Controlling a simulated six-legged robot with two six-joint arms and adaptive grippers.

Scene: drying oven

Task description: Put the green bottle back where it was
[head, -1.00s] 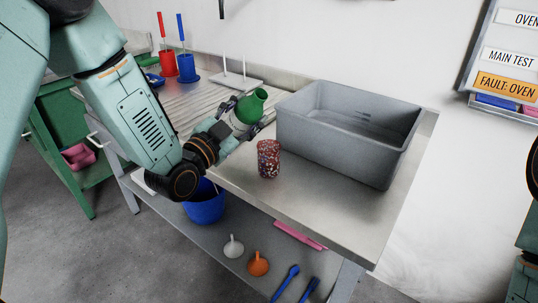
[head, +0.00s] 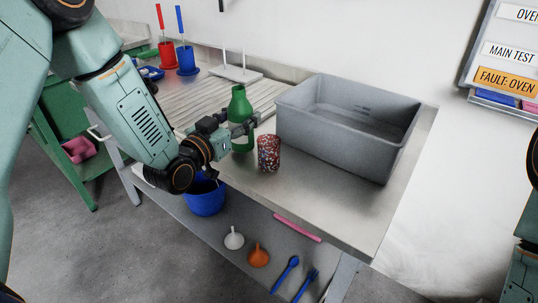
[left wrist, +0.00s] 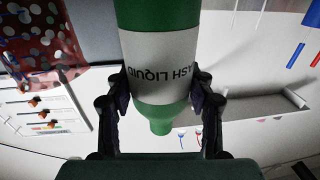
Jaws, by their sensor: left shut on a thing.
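The green bottle (head: 239,104) is upright in the head view, at the front edge of the ribbed draining area and left of the grey tub. My left gripper (head: 241,128) is shut around its body from the near side. The left wrist view shows the fingers (left wrist: 160,98) on both sides of the bottle (left wrist: 160,88), at its white label, part of which reads "ASH LIQUID". The bottle's base is partly hidden, and I cannot tell whether it touches the surface. My right gripper is out of view.
A speckled cup (head: 268,154) stands close to the right of the bottle. The grey tub (head: 395,160) is behind and right of it. Red (head: 167,56) and blue (head: 186,60) holders stand farther left.

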